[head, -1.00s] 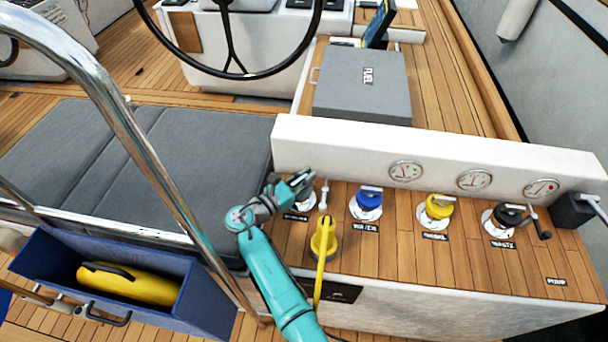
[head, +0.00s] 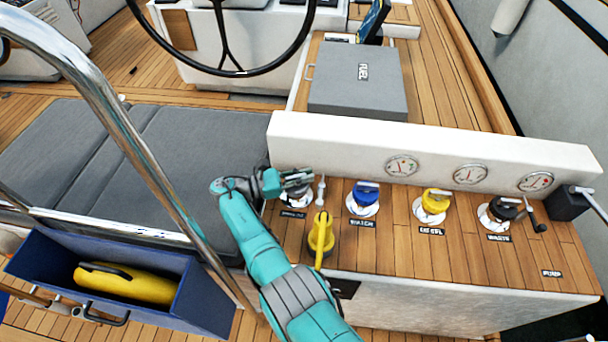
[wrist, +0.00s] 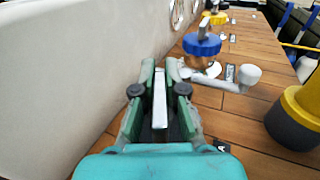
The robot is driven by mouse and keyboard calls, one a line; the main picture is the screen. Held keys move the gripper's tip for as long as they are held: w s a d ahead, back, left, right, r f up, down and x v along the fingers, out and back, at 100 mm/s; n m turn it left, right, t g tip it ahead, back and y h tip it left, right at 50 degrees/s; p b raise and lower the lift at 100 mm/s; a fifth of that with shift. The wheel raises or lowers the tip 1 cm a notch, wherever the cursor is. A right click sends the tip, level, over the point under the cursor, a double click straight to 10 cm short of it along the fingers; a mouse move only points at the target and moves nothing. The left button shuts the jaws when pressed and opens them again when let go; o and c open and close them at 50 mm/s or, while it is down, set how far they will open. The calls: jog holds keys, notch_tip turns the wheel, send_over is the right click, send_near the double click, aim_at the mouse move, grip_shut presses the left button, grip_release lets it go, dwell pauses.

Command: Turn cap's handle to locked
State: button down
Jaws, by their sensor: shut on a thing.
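My gripper (head: 297,179) is over the leftmost deck fitting, which has a pale plate (head: 294,212) and a dark label. In the wrist view, my green gripper fingers (wrist: 160,72) close on a flat silver handle (wrist: 160,92) standing between them. The cap under the handle is hidden by the fingers and my wrist. The handle's angle against any locked mark cannot be read.
To the right stand a silver lever (head: 321,190) and blue (head: 365,195), yellow (head: 435,201) and black (head: 502,208) caps. A yellow piece (head: 321,238) stands in front, close to my arm. A white wall (head: 430,148) with gauges rises behind.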

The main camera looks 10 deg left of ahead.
jog(key=shift+s+f+g, duration=0.1)
jog(key=shift+g, duration=0.2)
dwell(0.4)
jog(key=c, duration=1.2)
grip_release()
jog(key=shift+r, duration=5)
